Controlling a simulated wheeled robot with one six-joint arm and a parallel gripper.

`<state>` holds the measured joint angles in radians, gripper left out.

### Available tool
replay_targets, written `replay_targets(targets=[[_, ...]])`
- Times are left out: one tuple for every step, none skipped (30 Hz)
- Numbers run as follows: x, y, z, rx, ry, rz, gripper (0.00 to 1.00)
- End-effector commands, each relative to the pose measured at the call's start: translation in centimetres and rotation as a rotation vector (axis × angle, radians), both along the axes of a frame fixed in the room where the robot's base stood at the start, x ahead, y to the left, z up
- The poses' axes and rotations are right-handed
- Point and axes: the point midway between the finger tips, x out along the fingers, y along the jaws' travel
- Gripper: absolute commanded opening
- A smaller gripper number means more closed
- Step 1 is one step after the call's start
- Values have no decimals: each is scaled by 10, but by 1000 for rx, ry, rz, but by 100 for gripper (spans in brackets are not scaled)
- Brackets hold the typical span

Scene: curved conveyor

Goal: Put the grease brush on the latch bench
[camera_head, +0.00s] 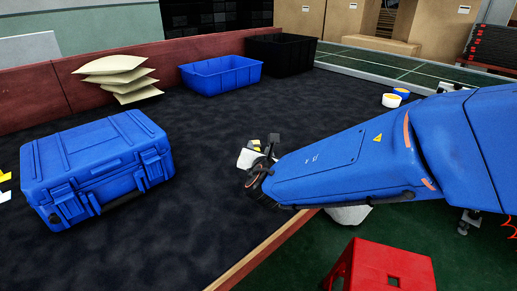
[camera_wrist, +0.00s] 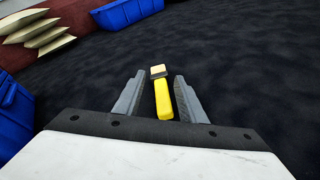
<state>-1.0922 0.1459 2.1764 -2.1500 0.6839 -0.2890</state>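The grease brush has a yellow handle (camera_wrist: 163,100) and a pale, cream-coloured head (camera_wrist: 158,71) with a dark band. It lies on or just above the dark work surface; I cannot tell which. My gripper (camera_wrist: 159,78) is open around it, one finger on each side, with a gap between the handle and both fingers. In the head view my gripper (camera_head: 264,148) is over the dark surface, and a bit of yellow shows beside it, mostly hidden. The broad dark-topped bench (camera_head: 215,190) fills much of the head view; nothing marks it as the latch bench.
A blue latched case (camera_head: 95,165) stands at left. Stacked cream cushions (camera_head: 118,78), a blue bin (camera_head: 221,75) and a black bin (camera_head: 281,54) stand along the back wall. Small round containers (camera_head: 391,100) sit at right. A red stool (camera_head: 380,268) is below the bench edge.

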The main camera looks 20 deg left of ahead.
Motion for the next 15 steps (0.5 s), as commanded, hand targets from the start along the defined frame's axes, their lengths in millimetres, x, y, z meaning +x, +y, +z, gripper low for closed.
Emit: replay_targets(targets=[[-9, -4, 4, 2, -2, 2, 37], [-14, -7, 5, 1, -1, 3, 37], [-20, -10, 8, 2, -1, 2, 37], [-24, -13, 9, 2, -1, 2, 37], [-29, -16, 11, 2, -2, 2, 37], [-35, -19, 12, 2, -2, 2, 37], [-40, -22, 14, 2, -1, 2, 37], [-45, -24, 16, 3, -1, 3, 37], [-50, -27, 17, 2, 0, 2, 37], [-54, -30, 18, 2, 0, 1, 37], [-58, -32, 20, 2, -2, 2, 37], [-63, -34, 21, 2, -2, 2, 37], [-66, -36, 22, 2, -1, 1, 37], [-68, -38, 23, 2, -1, 1, 37], [-72, -40, 24, 1, -1, 1, 37]])
